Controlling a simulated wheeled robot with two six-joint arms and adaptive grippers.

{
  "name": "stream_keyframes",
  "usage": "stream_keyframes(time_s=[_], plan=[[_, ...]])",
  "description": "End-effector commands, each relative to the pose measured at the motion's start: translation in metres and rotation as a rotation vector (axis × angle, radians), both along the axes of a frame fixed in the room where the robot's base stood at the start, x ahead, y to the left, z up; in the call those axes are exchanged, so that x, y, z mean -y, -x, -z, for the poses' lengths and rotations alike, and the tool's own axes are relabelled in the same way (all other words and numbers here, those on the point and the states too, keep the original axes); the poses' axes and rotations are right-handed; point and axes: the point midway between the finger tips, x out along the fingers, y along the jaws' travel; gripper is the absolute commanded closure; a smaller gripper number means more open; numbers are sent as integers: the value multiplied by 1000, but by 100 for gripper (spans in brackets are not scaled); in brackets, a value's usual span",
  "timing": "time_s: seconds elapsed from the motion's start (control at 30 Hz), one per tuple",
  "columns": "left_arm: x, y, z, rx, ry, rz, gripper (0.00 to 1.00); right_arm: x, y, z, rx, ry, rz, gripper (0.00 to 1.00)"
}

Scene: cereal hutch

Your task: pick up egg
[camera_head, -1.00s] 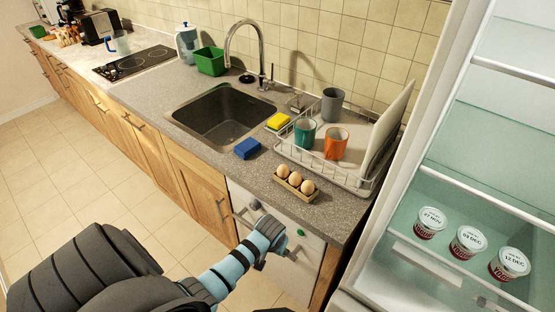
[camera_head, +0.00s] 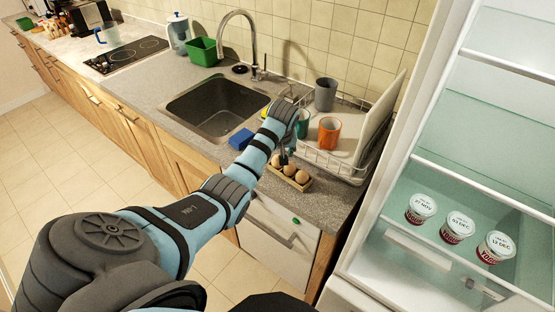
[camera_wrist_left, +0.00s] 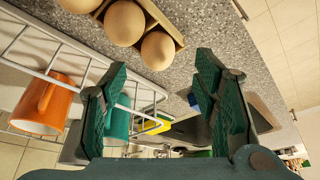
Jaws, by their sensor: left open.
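Three brown eggs (camera_head: 289,169) sit in a row in a small tan carton (camera_head: 290,183) near the front edge of the counter. In the left wrist view the eggs (camera_wrist_left: 124,22) and a side of the carton (camera_wrist_left: 166,18) show at the top left, partly cut off by the frame. My left gripper (camera_head: 284,155) is above the carton, close to the far-left egg. In the left wrist view its two green fingers (camera_wrist_left: 160,68) are spread with nothing between them. The carton lies beyond the fingertips. My right gripper is not in view.
A wire dish rack (camera_head: 345,165) with an orange mug (camera_head: 329,133), a teal mug (camera_head: 303,124) and a grey cup (camera_head: 326,94) stands behind the eggs. A blue sponge (camera_head: 241,138) lies to the left by the sink (camera_head: 212,108). An open fridge with yogurt pots (camera_head: 457,228) is at the right.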

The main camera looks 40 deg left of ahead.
Motion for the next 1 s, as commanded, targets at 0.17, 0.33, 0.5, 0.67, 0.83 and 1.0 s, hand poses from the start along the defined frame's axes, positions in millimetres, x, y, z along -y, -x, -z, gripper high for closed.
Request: stream_keyframes(time_s=[0.17, 0.33, 0.5, 0.67, 0.83, 1.0], plan=[[-10, -12, 32, -3, 0, -1, 45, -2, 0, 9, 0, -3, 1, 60], [-13, -15, 42, 0, 0, 1, 45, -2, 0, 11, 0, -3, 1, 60], [-13, -15, 41, 0, 0, 1, 53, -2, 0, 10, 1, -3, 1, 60], [-13, -15, 41, 0, 0, 1, 79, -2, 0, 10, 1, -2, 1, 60], [-13, -15, 41, 0, 0, 1, 81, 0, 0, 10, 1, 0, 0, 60], [-13, -15, 40, 0, 0, 1, 81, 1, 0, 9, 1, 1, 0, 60]])
